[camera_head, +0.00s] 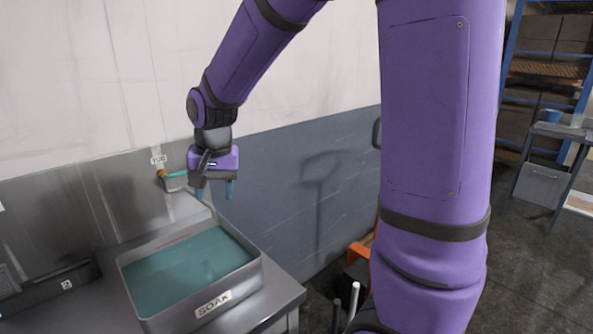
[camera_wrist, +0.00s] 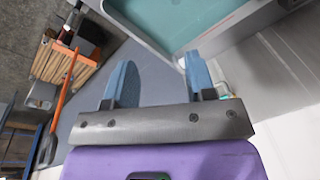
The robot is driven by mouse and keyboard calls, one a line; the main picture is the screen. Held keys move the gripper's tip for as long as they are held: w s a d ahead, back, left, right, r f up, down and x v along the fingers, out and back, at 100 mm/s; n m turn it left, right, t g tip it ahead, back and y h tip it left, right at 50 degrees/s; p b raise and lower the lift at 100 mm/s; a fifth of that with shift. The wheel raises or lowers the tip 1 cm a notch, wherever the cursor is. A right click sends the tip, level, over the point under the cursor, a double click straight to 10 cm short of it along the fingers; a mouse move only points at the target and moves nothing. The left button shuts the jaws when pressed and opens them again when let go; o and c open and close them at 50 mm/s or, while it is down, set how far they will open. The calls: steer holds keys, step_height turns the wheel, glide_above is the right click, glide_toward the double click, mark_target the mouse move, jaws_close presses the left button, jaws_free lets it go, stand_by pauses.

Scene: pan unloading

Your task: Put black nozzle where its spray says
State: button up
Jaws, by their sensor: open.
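My gripper (camera_head: 214,193) is open, with its two blue fingers pointing down above the back edge of the grey SOAK basin (camera_head: 204,307). In the wrist view my gripper (camera_wrist: 159,68) shows nothing between its fingers. The basin holds teal water (camera_head: 185,272), with a small faint mark on its surface that I cannot identify. A teal and orange fitting (camera_head: 170,176) sits at the wall just left of my gripper, below a small white label (camera_head: 158,159) that I cannot read. I cannot make out a black nozzle in either view.
A dark tray (camera_head: 50,292) with a small label lies on the counter left of the basin. The counter ends just right of the basin. An orange object (camera_head: 359,253) stands on the floor beyond. A shelf rack and a side table (camera_head: 553,130) are far right.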

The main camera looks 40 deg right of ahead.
steer(key=s+d+r+n+t, duration=0.1)
steer(key=s+r, duration=0.4)
steer(key=s, duration=0.6)
steer(key=s+d+r+n+t, duration=0.2)
steer(key=s+r+n, duration=0.3)
steer(key=s, duration=0.6)
steer(key=shift+d+r+t, duration=0.3)
steer(key=shift+d+r, duration=0.1)
